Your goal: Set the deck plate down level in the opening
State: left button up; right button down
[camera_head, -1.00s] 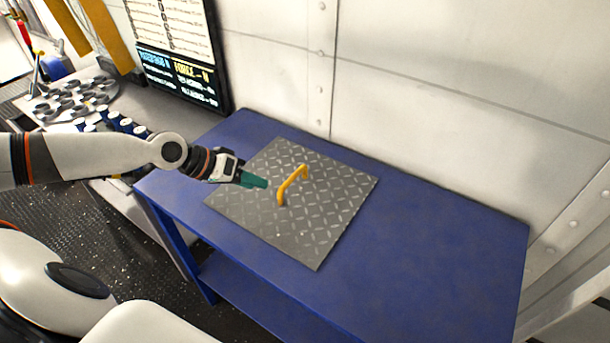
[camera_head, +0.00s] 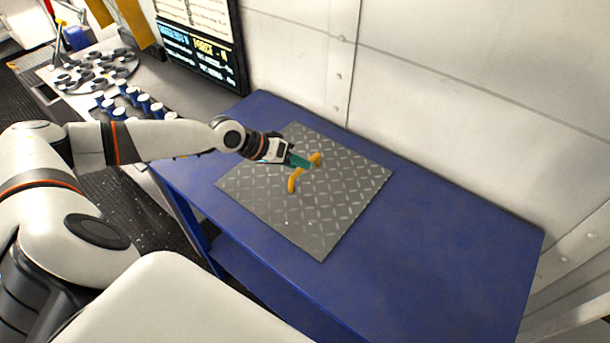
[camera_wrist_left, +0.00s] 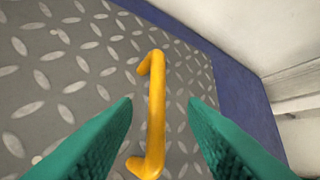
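The deck plate (camera_head: 330,205) is a grey square with a raised tread pattern. It lies flat on the blue table (camera_head: 440,235), and no opening shows in these views. A yellow bar handle (camera_head: 294,179) stands up from its middle. My left gripper (camera_head: 303,162) is at the handle and covers part of it in the head view. In the left wrist view, the yellow handle (camera_wrist_left: 156,110) runs between the two green fingers, with a gap on both sides, so the gripper is open around or just above it. My right gripper is not in view.
A grey bench at the left holds several blue-and-white cylinders (camera_head: 133,97) and a round tray of rings (camera_head: 95,72). A dark screen (camera_head: 205,40) stands behind it. A pale riveted wall (camera_head: 440,90) rises behind the table. The table's right part is clear.

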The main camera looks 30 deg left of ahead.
aim_at(305, 172)
pick_arm(q)
jog(key=x, duration=0.4)
jog(key=shift+w+a+p, duration=0.15)
jog(key=shift+p, duration=0.2)
grip_shut()
dwell(0.9)
jog(key=shift+r, duration=0.1)
